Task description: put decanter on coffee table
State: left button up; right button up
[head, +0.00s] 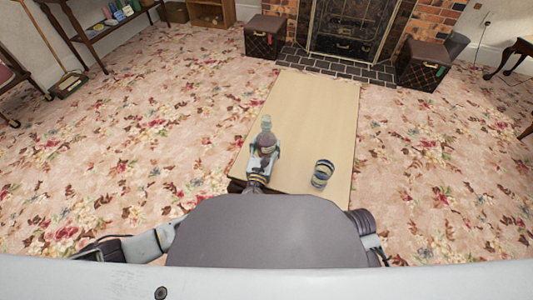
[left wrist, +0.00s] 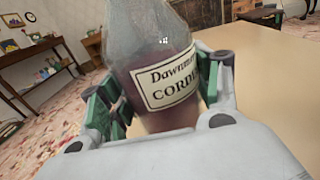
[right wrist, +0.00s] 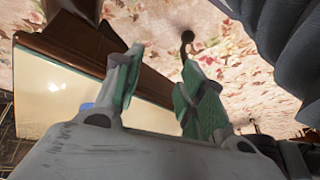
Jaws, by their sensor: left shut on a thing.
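The decanter (head: 266,139) is clear glass with dark purple liquid and a white label reading partly "CORDI". In the left wrist view the decanter (left wrist: 150,60) stands between the fingers of my left gripper (left wrist: 160,100), which is shut on it. In the head view my left gripper (head: 264,152) holds it over the near left part of the pale wooden coffee table (head: 315,110). I cannot tell whether its base touches the tabletop. My right gripper (right wrist: 160,85) is open and empty beside the table's dark side; my body hides it in the head view.
The far half of the tabletop is clear. Dark boxes (head: 265,36) (head: 422,66) flank the fireplace (head: 350,25). Floral carpet (head: 120,140) surrounds the table.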

aim_at(266, 151)
pick_arm(q)
jog(key=shift+f, duration=0.15)
pick_arm(e)
jog(key=shift+a+f, duration=0.1)
jog(key=shift+f, duration=0.15)
pick_arm(q)
jog(key=shift+f+b, duration=0.35)
jog(key=shift+f, duration=0.55)
jog(key=shift+f+b, duration=0.6)
jog(key=shift+f, duration=0.25)
pick_arm(e)
jog(key=f, duration=0.2)
jog(key=a+f, duration=0.1)
jog(key=shift+w+f+t+y, duration=0.2)
jog(key=shift+f+t+y, duration=0.1)
jog(key=shift+f+t, duration=0.1)
pick_arm(q)
jog(key=shift+f, duration=0.2)
jog(key=o, duration=1.5)
pick_arm(e)
jog(key=shift+f, duration=0.1)
pick_arm(q)
jog(key=shift+o, duration=0.2)
pick_arm(e)
jog(key=shift+s+r, duration=0.1)
jog(key=shift+r, duration=0.1)
